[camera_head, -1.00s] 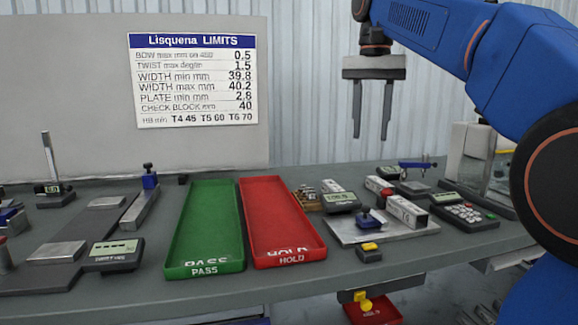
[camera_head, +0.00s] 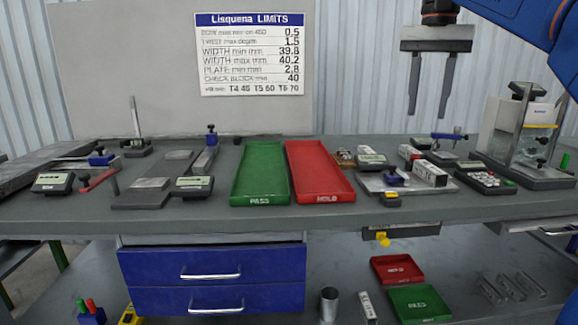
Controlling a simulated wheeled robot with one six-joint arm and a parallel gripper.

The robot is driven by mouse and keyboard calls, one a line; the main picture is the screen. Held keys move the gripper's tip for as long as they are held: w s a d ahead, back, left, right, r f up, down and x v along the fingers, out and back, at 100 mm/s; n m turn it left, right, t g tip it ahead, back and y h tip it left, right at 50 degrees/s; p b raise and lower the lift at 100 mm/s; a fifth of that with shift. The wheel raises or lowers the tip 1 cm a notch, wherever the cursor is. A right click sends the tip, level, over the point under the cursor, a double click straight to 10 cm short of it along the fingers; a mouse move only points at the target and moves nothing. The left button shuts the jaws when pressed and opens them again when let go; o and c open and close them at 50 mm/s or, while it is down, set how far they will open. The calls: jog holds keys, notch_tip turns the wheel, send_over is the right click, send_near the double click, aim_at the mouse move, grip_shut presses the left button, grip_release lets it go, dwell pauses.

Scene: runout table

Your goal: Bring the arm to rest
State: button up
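My gripper (camera_head: 431,88) hangs at the upper right of the head view, its two dark fingers pointing down and apart. Nothing is between them. It appears in front of the corrugated wall, above the level of the grey runout table (camera_head: 90,213). My blue arm (camera_head: 520,22) comes in from the upper right corner; most of it is out of view.
A green PASS tray (camera_head: 262,172) and a red HOLD tray (camera_head: 318,172) lie mid-table, empty. Gauges and metal blocks stand on both sides. A framed tester (camera_head: 520,140) stands at right. Blue drawers (camera_head: 210,278) and a lower shelf with small trays (camera_head: 398,268) are below.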

jog(key=s+f+n+t, duration=0.1)
jog(key=s+f+n, duration=0.1)
jog(key=s+f, duration=0.5)
jog(key=s+f+n+t, duration=0.2)
jog(key=s+f, duration=0.6)
jog(key=f, duration=1.1)
jog(key=s+f+n+t, duration=0.1)
jog(key=s+f, duration=0.6)
jog(key=f, duration=0.7)
jog(key=shift+s+d+n+t, duration=0.15)
jog(key=shift+s+n+t, duration=0.2)
jog(key=shift+n, duration=0.55)
